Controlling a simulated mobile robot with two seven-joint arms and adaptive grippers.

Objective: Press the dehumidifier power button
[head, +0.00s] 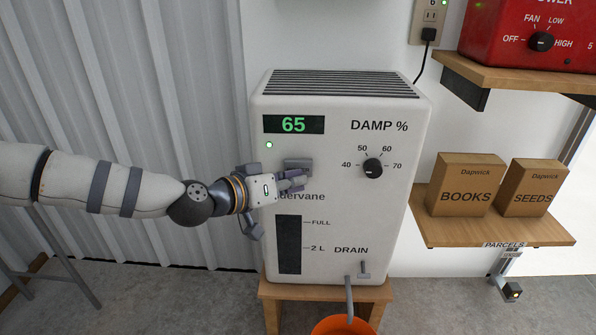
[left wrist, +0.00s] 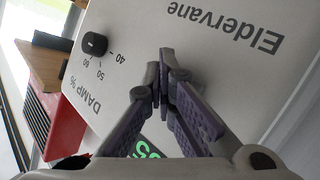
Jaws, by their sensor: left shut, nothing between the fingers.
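The white dehumidifier (head: 390,220) stands upright on a wooden stand, its green display (head: 293,124) reading 65. A small green light (head: 268,145) is lit below the display. A grey rectangular button (head: 298,163) sits below and right of the light, partly covered by my gripper. My left gripper (head: 298,180) is shut and empty in front of the panel, at the button's lower edge; whether it touches is unclear. In the left wrist view its fingertips (left wrist: 165,65) meet before the white panel (left wrist: 160,25), and the button is hidden. My right gripper is not in view.
The damp dial (head: 373,168) is right of the button. Drain lever (head: 364,270) and spout (head: 349,295) are below, over an orange bucket (head: 342,326). Shelves at right hold boxes (head: 465,185) and a red heater (head: 530,30). A corrugated wall (head: 120,90) stands at left.

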